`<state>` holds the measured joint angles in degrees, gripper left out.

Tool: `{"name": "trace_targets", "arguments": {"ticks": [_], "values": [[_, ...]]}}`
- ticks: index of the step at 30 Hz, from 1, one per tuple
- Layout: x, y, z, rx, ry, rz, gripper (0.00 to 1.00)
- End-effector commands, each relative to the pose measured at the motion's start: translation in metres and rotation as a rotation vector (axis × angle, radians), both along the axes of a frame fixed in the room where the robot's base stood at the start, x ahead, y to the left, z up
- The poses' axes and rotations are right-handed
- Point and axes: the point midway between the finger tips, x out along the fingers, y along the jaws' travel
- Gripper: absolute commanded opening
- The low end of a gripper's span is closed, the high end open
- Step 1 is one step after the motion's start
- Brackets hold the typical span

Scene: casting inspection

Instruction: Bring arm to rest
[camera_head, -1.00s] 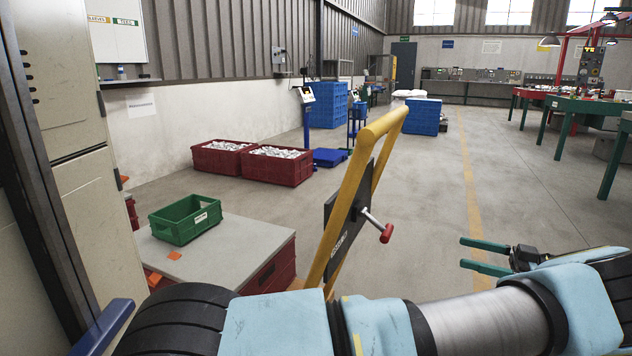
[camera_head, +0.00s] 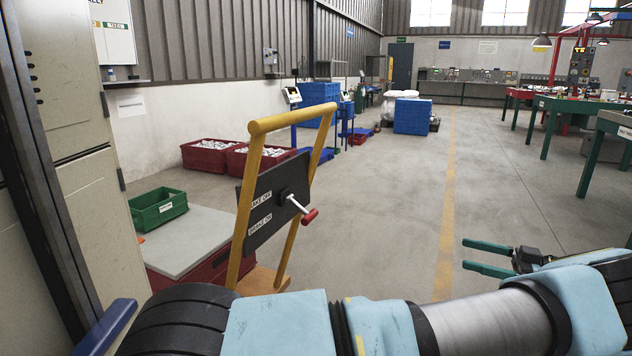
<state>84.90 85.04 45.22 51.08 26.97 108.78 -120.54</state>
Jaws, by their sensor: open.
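My arm (camera_head: 480,322) lies across the bottom of the view, with pale blue covers and a grey metal link. My gripper (camera_head: 464,254) is at the lower right, its two green fingers pointing left and apart. Nothing is between the fingers. It is over the open grey floor, clear of other objects. A yellow-framed trolley handle (camera_head: 247,190) stands upright left of it, with a dark brake plate (camera_head: 262,215) and a red-tipped lever (camera_head: 309,215).
A green crate (camera_head: 158,208) sits on a grey-topped red box (camera_head: 190,240) at the left. Red crates of castings (camera_head: 209,157) stand by the wall. A beige cabinet (camera_head: 85,200) is close on the left. Green-legged tables (camera_head: 560,106) are at the right. The middle floor is clear.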

Motion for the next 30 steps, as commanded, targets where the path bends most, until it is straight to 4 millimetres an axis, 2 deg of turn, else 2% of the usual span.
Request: {"name": "trace_targets", "arguments": {"ticks": [11, 17, 23, 25, 30], "values": [[0.039, 0.042, 0.004, -0.038, 0.191, 0.082, 1.00], [0.069, 0.088, 0.005, -0.093, 0.388, 0.145, 1.00], [0.097, 0.156, 0.002, -0.213, 0.673, 0.197, 1.00], [0.104, 0.189, 0.001, -0.286, 0.802, 0.201, 1.00], [0.101, 0.269, -0.004, -0.523, 1.132, 0.118, 1.00]]}}
